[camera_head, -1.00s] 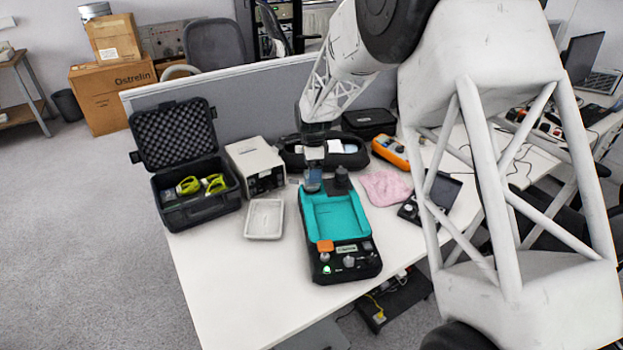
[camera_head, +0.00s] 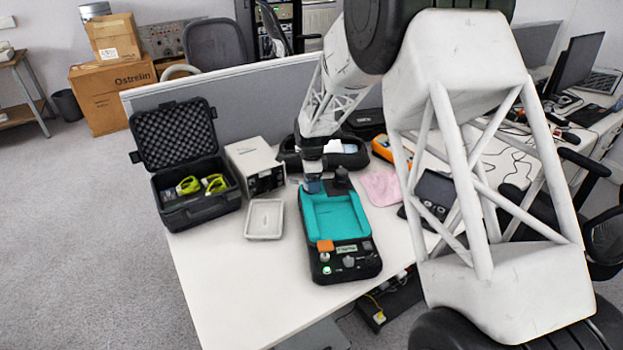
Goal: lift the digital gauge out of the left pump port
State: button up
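The pump (camera_head: 362,249) is a black unit with a teal tray-like top, standing on the white table. At its back edge, a small blue-grey piece (camera_head: 313,186) is at the left port; it looks like the digital gauge, but its face cannot be made out. A dark upright fitting (camera_head: 341,175) stands at the right port. My gripper (camera_head: 312,178) points down over the left port, right at the blue-grey piece. Its fingers are too small and merged with that piece to tell whether they are open or shut on it. The port itself is hidden.
A white tray (camera_head: 264,235) and a grey box instrument (camera_head: 238,155) are left of the pump, with an open black case (camera_head: 166,218) beyond. A pink cloth (camera_head: 379,190) lies to the right. The table's front left is clear.

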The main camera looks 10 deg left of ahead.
dwell(0.4)
jog(key=c, duration=1.1)
jog(key=shift+r, duration=0.15)
jog(key=shift+r, duration=0.55)
notch_tip(320, 180, up, 2)
jog(key=shift+r, duration=0.1)
jog(key=s+d, duration=0.3)
jog(key=s, duration=0.4)
jog(key=s+d+r, duration=0.1)
jog(key=s+d, duration=0.3)
jog(key=s, duration=0.3)
jog(key=shift+s+r, duration=0.2)
jog(key=shift+r, duration=0.2)
jog(key=shift+r, duration=1.75)
